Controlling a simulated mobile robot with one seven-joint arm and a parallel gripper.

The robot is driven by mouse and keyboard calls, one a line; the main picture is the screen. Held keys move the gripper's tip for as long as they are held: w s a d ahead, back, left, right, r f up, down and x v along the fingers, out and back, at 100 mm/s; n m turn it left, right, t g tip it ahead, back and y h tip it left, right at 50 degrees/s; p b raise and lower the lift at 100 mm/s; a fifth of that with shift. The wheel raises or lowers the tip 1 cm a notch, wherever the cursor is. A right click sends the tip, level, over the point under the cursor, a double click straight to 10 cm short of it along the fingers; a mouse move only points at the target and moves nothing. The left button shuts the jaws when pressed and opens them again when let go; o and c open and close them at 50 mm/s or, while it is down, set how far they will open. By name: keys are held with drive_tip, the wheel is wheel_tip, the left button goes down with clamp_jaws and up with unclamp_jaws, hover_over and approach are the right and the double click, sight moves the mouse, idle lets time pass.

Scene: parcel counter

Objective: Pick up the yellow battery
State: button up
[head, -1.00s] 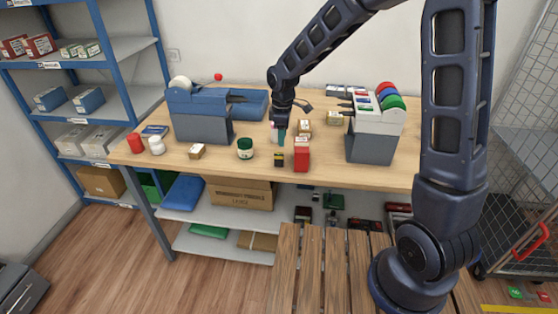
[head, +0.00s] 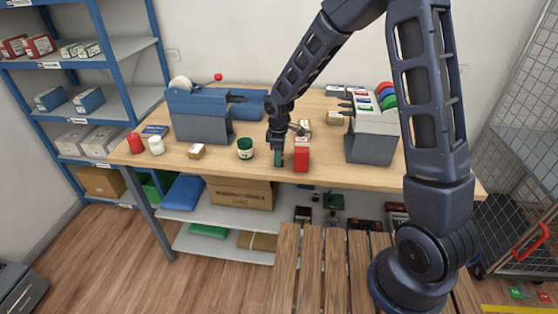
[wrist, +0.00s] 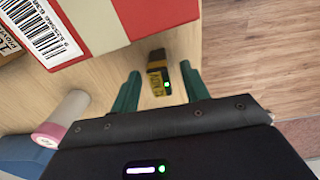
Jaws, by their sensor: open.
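My gripper (wrist: 163,84) is open, with one green finger on each side of the battery's near end in that picture. I cannot tell whether either finger touches it. In the head view my gripper (head: 278,162) points down at the front of the counter, just left of the red box (head: 301,158), and hides most of the battery.
The red and white box (wrist: 115,20) is close beyond the fingers in the wrist view. A pink-ended white roll (wrist: 62,118) lies at left. A green jar (head: 245,148) stands left of my gripper. The counter's front edge (head: 330,180) is close.

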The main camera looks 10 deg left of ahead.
drive_tip(key=shift+f, duration=0.8)
clamp_jaws()
drive_tip(key=shift+r, duration=0.15)
